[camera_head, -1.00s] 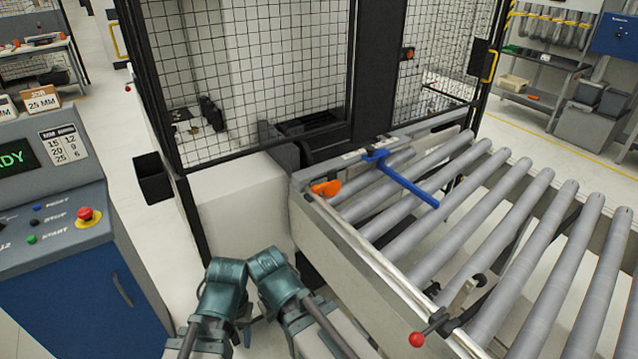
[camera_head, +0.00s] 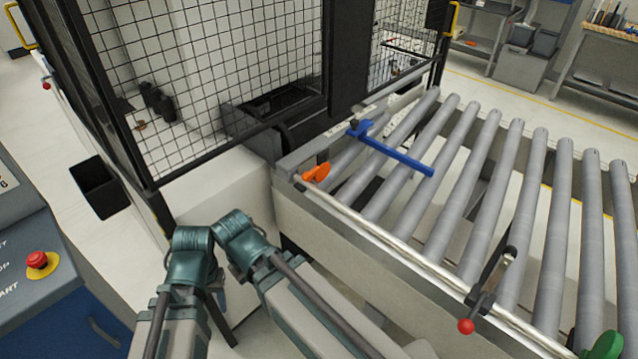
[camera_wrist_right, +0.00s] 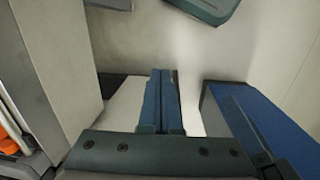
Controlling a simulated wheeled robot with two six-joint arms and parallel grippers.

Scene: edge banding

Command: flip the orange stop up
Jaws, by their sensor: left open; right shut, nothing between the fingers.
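The orange stop (camera_head: 316,173) is a small paddle at the near-left corner of the roller conveyor, beside the rail end. It looks tilted low over the frame edge. My left gripper (camera_head: 192,243) is open at the lower left in the head view, in front of the pale machine housing and apart from the stop; its fingers are hard to make out. My right gripper (camera_wrist_right: 162,100) is shut and empty in the right wrist view, pointing over the floor. An orange patch shows at that view's left edge; I cannot tell if it is the stop.
A blue bar (camera_head: 392,153) crosses the rollers just behind the stop. A red-knobbed lever (camera_head: 466,326) is on the conveyor's near side. The mesh guard (camera_head: 220,75) stands behind. A control console (camera_head: 40,280) is at the left. Floor shows between console and housing.

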